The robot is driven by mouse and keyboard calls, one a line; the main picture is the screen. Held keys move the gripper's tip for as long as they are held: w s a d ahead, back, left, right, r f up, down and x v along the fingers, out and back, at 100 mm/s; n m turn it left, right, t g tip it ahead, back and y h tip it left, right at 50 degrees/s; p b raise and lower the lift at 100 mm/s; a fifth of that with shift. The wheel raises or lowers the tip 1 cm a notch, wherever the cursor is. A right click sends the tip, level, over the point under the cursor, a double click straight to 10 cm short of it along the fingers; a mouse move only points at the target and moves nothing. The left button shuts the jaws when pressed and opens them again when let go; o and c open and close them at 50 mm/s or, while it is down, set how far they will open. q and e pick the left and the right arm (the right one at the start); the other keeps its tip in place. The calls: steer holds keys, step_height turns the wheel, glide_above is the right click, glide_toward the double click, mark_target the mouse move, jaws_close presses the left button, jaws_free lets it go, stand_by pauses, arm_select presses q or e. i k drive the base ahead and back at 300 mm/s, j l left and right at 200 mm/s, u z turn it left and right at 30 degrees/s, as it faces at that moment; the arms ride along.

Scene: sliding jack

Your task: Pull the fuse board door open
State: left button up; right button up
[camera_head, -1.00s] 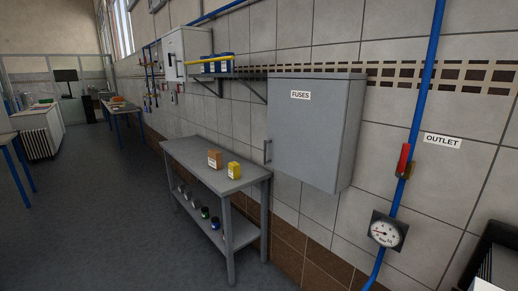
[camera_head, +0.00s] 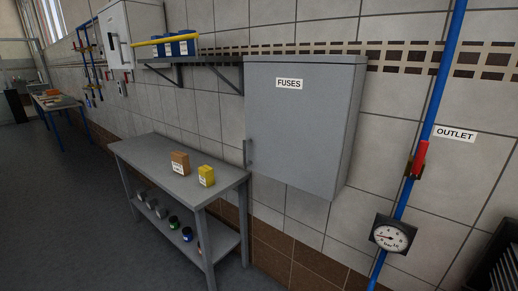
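The fuse board is a grey wall cabinet, and its door (camera_head: 293,130) carries a white FUSES label (camera_head: 289,84). The door looks shut. Its handle (camera_head: 249,152) is a small upright bar at the lower left edge of the door. Neither of my grippers shows in the head view, so nothing is seen touching the handle or the door.
A grey two-shelf table (camera_head: 170,160) stands left of the cabinet, with an orange box (camera_head: 180,162) and a yellow box (camera_head: 206,176) on top. A wall shelf (camera_head: 215,66) holds blue containers. A blue pipe (camera_head: 436,110) with red valve lever (camera_head: 420,158) and gauge (camera_head: 392,234) is right. The floor at left is clear.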

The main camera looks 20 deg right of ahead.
mark_target(296, 114)
steer(key=i+z, duration=0.45)
steer(key=i+j+z, duration=0.1)
steer(key=i+z, duration=0.15)
steer(key=z, duration=0.25)
steer(key=i+j+z, duration=0.25)
steer(key=z, duration=0.2)
steer(key=i, duration=0.05)
